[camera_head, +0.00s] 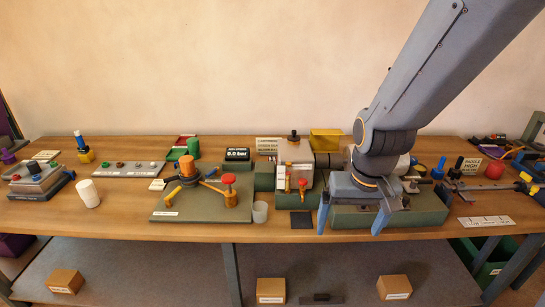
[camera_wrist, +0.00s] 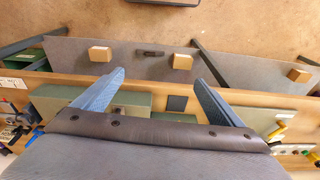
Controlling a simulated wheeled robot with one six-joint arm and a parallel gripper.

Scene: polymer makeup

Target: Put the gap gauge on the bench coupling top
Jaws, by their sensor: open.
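My gripper (camera_head: 352,220) is open and empty, with its two blue fingers pointing down at the front of a green block-shaped base (camera_head: 420,214). The fingers also show spread apart in the wrist view (camera_wrist: 158,78). I cannot tell for certain which thing is the gap gauge. A small dark piece (camera_head: 321,297) lies on the lower shelf, well below my gripper; it also shows in the wrist view (camera_wrist: 150,53). The bench coupling cannot be made out surely; my wrist hides most of the top of the green base.
A dark square pad (camera_head: 302,219) lies on the bench left of my gripper. A green board (camera_head: 190,208) with valves stands farther left. Tan boxes (camera_head: 270,290) (camera_head: 394,287) sit on the grey lower shelf (camera_head: 190,275). Tools crowd the bench's right end.

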